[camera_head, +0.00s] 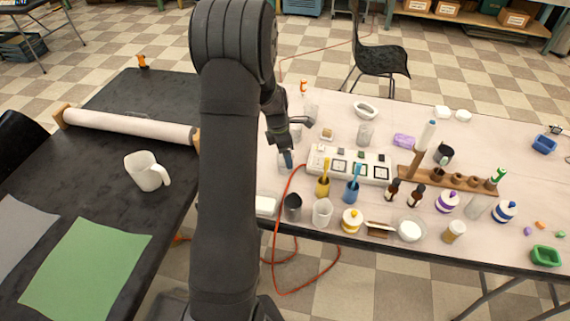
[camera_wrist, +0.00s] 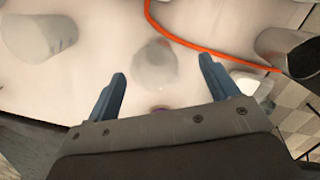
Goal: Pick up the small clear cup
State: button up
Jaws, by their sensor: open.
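The small clear cup (camera_wrist: 155,62) shows in the wrist view as a faint, see-through round shape on the pale tabletop. It lies ahead of my gripper (camera_wrist: 163,85), in line with the gap between the two blue fingers. The fingers are apart and nothing is held between them. The clear cup there is hard to make out beside the blue fingertips.
An orange cable (camera_wrist: 180,38) runs close by the cup. A dark cup (camera_head: 293,206) and a clear beaker (camera_head: 322,212) stand toward the front edge. The white strip (camera_head: 350,163) and a wooden rack (camera_head: 447,180) are to the right.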

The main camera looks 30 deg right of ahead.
jog(key=shift+w+d+f, duration=0.15)
jog(key=shift+d+f, duration=0.05)
jog(key=shift+f, duration=1.45)
jog(key=shift+w+d+f, duration=0.1)
jog(key=shift+d+f, duration=0.05)
jog(key=shift+f, duration=1.5)
jog(key=shift+c, duration=0.4)
jog(key=c, duration=1)
